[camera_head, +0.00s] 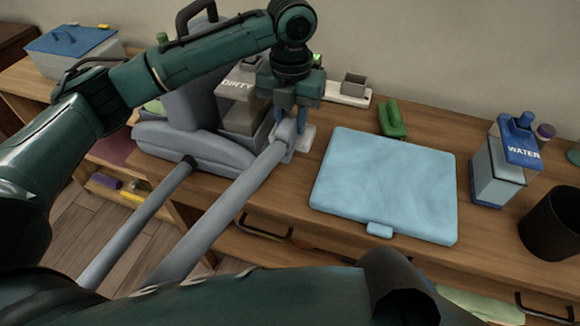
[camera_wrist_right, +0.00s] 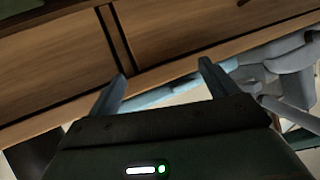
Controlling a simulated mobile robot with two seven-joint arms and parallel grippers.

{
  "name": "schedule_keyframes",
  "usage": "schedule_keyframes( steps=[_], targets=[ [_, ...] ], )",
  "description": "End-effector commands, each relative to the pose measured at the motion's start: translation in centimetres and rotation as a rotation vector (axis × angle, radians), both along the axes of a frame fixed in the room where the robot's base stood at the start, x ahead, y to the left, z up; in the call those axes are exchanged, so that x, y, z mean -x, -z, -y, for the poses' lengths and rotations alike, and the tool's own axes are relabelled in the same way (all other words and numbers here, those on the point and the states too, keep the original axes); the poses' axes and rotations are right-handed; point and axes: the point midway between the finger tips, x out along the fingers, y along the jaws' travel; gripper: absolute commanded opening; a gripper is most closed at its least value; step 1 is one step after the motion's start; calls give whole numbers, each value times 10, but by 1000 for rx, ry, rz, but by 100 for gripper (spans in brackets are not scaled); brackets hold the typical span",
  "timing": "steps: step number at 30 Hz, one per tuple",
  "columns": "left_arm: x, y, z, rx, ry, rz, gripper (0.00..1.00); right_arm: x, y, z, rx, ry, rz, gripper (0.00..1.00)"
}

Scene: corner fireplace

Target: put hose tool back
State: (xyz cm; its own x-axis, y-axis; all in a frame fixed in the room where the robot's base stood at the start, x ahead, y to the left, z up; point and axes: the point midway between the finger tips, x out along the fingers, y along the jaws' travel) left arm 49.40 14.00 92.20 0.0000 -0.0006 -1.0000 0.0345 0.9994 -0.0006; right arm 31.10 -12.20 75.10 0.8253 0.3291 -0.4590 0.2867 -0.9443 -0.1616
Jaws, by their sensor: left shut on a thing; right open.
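A grey machine with a tank labelled DIRTY (camera_head: 245,105) stands on the wooden counter at the left of the head view. My left gripper (camera_head: 288,122) points down beside it and is shut on the hose tool (camera_head: 287,136), a pale grey head. A thick grey hose (camera_head: 225,210) runs from the tool toward the lower left. Another grey tube (camera_head: 135,225) with a dark end lies left of it. The fingers partly hide the tool. In the right wrist view my right gripper (camera_wrist_right: 164,82) is open, with nothing between its fingers.
A light blue flat case (camera_head: 385,185) lies right of the tool. Behind it is a green object (camera_head: 392,118). A WATER container (camera_head: 500,165) and a black cup (camera_head: 553,223) stand at the right. Drawers with dark handles (camera_head: 262,229) are below the counter top.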

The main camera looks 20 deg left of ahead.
Motion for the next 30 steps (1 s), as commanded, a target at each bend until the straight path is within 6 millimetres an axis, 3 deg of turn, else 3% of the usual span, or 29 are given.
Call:
schedule_keyframes(
  steps=[6, 11, 18, 30],
  targets=[
    [1, 37, 0, -1, 1, -4, 2, -1, -1, -1, -9, 3, 6, 85],
    [0, 52, 0, -1, 0, -1, 2, -1, 0, 0, -10, 3, 5, 85],
    [1, 89, 0, -2, 0, -3, 2, -2, 4, 0, -13, 5, 3, 85],
    [1, 96, 0, 0, 0, -1, 2, -2, 3, 1, -11, 5, 2, 85]
  ],
)
